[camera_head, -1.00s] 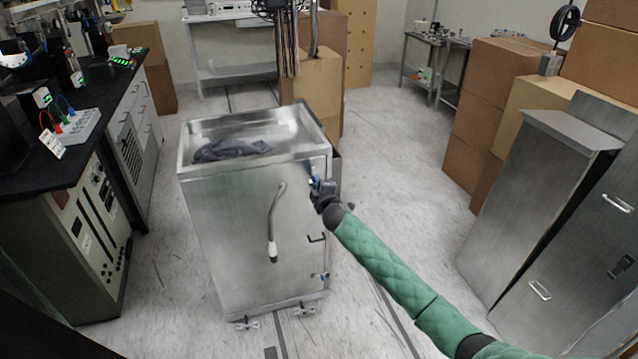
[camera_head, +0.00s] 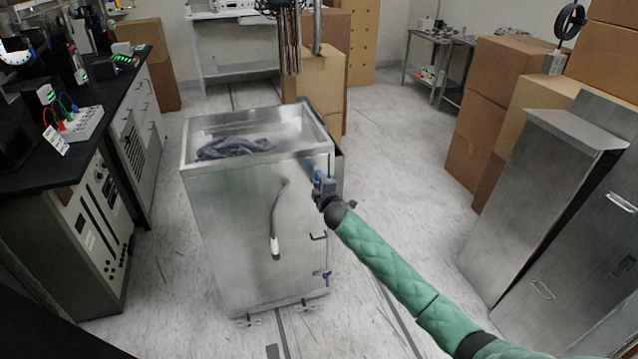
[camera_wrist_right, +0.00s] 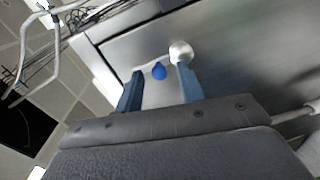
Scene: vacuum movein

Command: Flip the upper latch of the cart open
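The metal cart (camera_head: 225,215) stands upright in the middle of the head view, with a hanging hose-like handle (camera_head: 275,220) on its front. My right gripper (camera_head: 318,178) is at the upper right edge of that front, where it largely hides the upper latch. In the right wrist view, the two blue fingers of my right gripper (camera_wrist_right: 160,88) are apart. The blue tip of the upper latch (camera_wrist_right: 159,71) shows between them, near a round silver part (camera_wrist_right: 181,52). I cannot tell whether a finger touches it. The lower latch (camera_head: 326,275) is blue. My left gripper is out of view.
Dark cloth (camera_head: 235,147) lies in the cart's open top. A black-topped bench (camera_head: 85,95) stands left, cardboard boxes (camera_head: 320,80) behind, and metal cabinets (camera_head: 530,190) right. The floor between cart and cabinets is clear apart from my arm.

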